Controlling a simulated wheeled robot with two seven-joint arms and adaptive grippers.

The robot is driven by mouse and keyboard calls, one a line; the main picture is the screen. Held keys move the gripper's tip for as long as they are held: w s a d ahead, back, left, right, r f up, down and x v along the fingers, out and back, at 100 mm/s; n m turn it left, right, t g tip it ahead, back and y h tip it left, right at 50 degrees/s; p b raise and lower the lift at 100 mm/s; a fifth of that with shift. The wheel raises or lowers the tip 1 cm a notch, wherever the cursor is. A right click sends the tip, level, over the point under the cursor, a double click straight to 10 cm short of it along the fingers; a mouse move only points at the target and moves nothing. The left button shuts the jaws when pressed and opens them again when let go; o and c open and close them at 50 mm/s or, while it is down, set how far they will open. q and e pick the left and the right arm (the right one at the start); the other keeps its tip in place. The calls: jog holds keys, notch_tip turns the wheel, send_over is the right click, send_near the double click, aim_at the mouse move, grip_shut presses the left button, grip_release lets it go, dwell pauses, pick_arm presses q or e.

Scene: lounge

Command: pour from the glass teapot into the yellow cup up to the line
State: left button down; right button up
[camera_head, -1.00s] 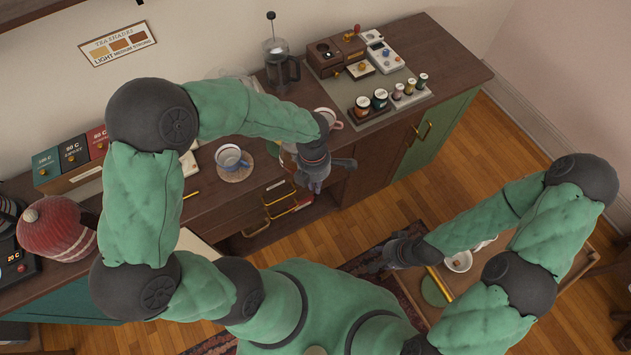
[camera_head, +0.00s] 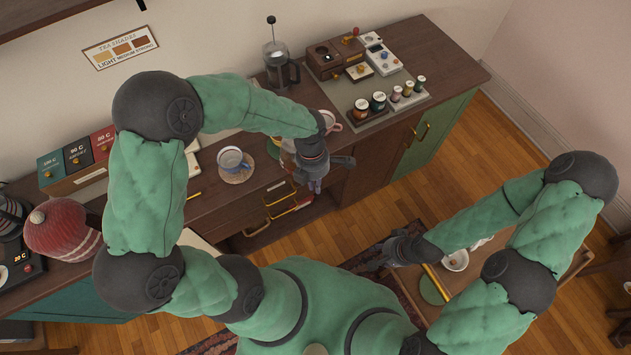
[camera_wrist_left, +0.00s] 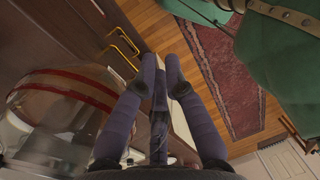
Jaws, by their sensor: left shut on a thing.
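My left gripper (camera_head: 318,177) is in front of the counter's edge, over the open drawers. It is shut, with the glass teapot (camera_wrist_left: 38,98) close beside its fingers in the left wrist view. That clear vessel with red and pale bands fills the left of the view; the grip point is hidden. In the head view the hand and arm cover most of it. I cannot make out a yellow cup for certain. My right gripper (camera_head: 390,252) is near the low table, apart from the things on it; its finger opening is unclear.
A pale blue cup (camera_head: 232,157) stands on a round coaster on the counter. A pinkish cup (camera_head: 331,119) is behind my left wrist. A French press (camera_head: 281,73) and a tray (camera_head: 365,118) with small jars stand further back. A white bowl (camera_head: 456,260) is on the low table.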

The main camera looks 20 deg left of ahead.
pick_arm(q)
jog(key=shift+r+g+h+p, duration=0.4)
jog(key=shift+r+p, duration=1)
jog(key=shift+p, duration=0.1)
jog(key=shift+r+p, duration=0.55)
jog(key=shift+r, duration=0.15)
jog(key=shift+w+a+r+g+h+p, duration=0.15)
jog(key=shift+r+g+h+p, duration=0.4)
jog(key=shift+r, duration=0.4)
notch_tip(320, 180, down, 6)
jog(key=t+y+b, duration=0.2)
jog(key=b, duration=0.4)
jog(key=shift+r, duration=0.2)
